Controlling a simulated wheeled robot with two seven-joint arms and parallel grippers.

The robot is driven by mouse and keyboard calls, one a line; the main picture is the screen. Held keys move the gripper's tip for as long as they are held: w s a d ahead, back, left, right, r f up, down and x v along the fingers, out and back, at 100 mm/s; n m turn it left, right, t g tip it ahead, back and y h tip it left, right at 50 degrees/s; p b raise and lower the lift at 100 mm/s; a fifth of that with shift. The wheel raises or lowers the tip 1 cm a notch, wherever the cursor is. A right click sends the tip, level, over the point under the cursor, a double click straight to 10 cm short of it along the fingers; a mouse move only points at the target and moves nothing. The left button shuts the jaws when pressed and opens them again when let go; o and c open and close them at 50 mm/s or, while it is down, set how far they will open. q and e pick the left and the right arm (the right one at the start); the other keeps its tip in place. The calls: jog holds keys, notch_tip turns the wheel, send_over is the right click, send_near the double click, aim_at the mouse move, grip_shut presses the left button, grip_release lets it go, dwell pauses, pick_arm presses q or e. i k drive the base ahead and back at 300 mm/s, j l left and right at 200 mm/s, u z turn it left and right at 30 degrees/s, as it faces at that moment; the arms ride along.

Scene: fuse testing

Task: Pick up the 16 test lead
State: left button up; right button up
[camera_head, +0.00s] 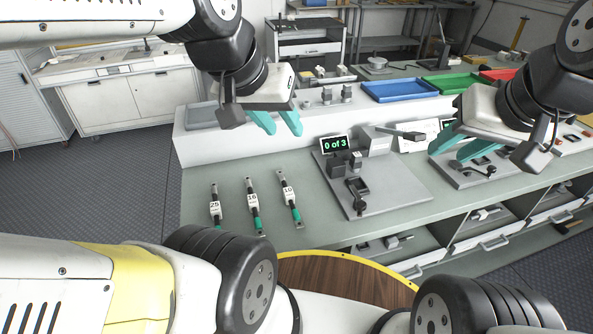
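The 16 test lead (253,200) lies on the green worktop, a slim dark piece with a white label reading 16 and a teal end towards me. The 25 test lead (215,205) lies to its left and the 10 test lead (289,196) to its right, apart from it. My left gripper (277,122) hangs above and behind the leads, its teal fingers spread and nothing between them. My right gripper (461,146) is over the right part of the bench, its teal fingers apart and seemingly empty.
A tester (390,200) with a display reading "0 of 3" stands right of the leads. A raised shelf (200,146) runs behind, with a blue tray (400,91), a green tray (452,83) and a red tray (497,74). The worktop (300,241) around the leads is clear.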

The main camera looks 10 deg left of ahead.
aim_at(253, 205)
jog(key=k+j+u, duration=0.3)
jog(key=u, duration=0.15)
jog(key=k+j+u, duration=0.2)
jog(key=j+u, duration=0.3)
